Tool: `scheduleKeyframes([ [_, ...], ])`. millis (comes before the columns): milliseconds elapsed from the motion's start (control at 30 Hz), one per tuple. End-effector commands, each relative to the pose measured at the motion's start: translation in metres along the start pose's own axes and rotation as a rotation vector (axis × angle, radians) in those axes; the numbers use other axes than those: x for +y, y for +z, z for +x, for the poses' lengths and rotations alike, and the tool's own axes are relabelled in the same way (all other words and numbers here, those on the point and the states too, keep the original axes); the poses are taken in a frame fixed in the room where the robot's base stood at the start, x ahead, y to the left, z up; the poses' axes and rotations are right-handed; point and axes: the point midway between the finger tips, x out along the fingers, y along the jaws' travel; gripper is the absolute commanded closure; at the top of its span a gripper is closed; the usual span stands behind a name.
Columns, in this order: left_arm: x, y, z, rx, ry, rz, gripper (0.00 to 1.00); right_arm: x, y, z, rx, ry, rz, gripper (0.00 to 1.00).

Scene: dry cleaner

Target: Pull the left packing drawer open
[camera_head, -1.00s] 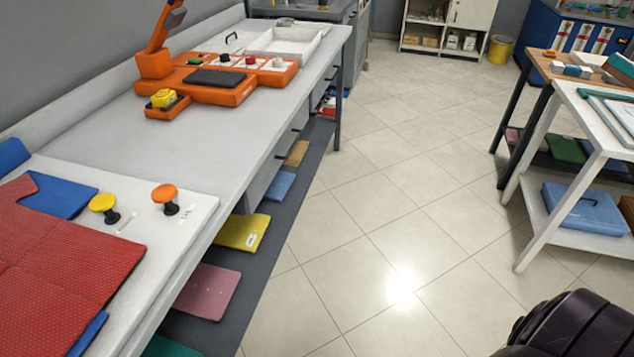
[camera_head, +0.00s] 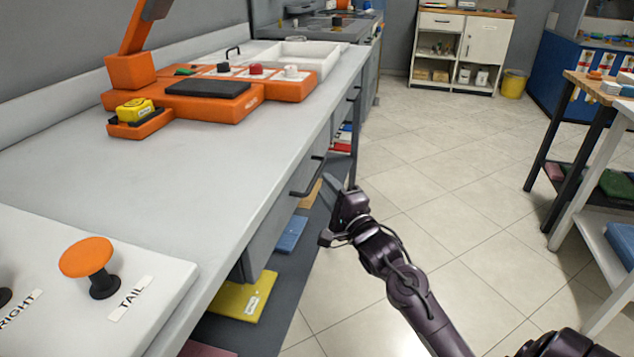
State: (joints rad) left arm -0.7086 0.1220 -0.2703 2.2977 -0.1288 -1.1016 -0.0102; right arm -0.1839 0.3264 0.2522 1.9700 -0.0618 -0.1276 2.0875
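A long grey table (camera_head: 190,165) carries two grey drawers under its right edge. The nearer drawer (camera_head: 268,232) appears shut and has a dark bar handle (camera_head: 309,181). The farther drawer's dark handle (camera_head: 354,93) shows further along the table. My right gripper (camera_head: 328,212) is just right of and slightly below the nearer handle in the picture, fingers apart and empty. I see no clear contact with the handle. My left gripper is not in view.
An orange machine (camera_head: 215,98) and a white tray (camera_head: 298,55) stand on the table. An orange knob (camera_head: 87,258) marked TAIL is near. A lower shelf holds a yellow folded item (camera_head: 240,298). Clear tiled floor (camera_head: 455,150) lies between the table and a white-legged bench (camera_head: 600,215).

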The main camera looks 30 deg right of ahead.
Motion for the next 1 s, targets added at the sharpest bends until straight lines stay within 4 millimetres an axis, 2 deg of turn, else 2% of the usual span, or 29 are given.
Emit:
scheduleKeyframes([
  [100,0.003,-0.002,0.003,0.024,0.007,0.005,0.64,0.0,0.0,0.021,0.0,-0.003,-0.003,0.68],
  [300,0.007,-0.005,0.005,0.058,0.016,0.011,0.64,0.0,-0.001,0.047,0.001,-0.001,-0.002,0.68],
  [500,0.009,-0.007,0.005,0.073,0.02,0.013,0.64,0.001,0.0,0.058,0.001,0.001,-0.002,0.68],
  [733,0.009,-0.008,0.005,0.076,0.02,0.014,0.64,0.001,-0.001,0.058,0.001,0.001,-0.003,0.68],
  [767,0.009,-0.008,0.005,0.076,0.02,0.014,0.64,0.001,-0.001,0.058,0.001,0.001,-0.003,0.69],
  [1000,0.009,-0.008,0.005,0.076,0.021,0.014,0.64,0.001,-0.001,0.058,0.001,0.002,-0.003,1.0],
])
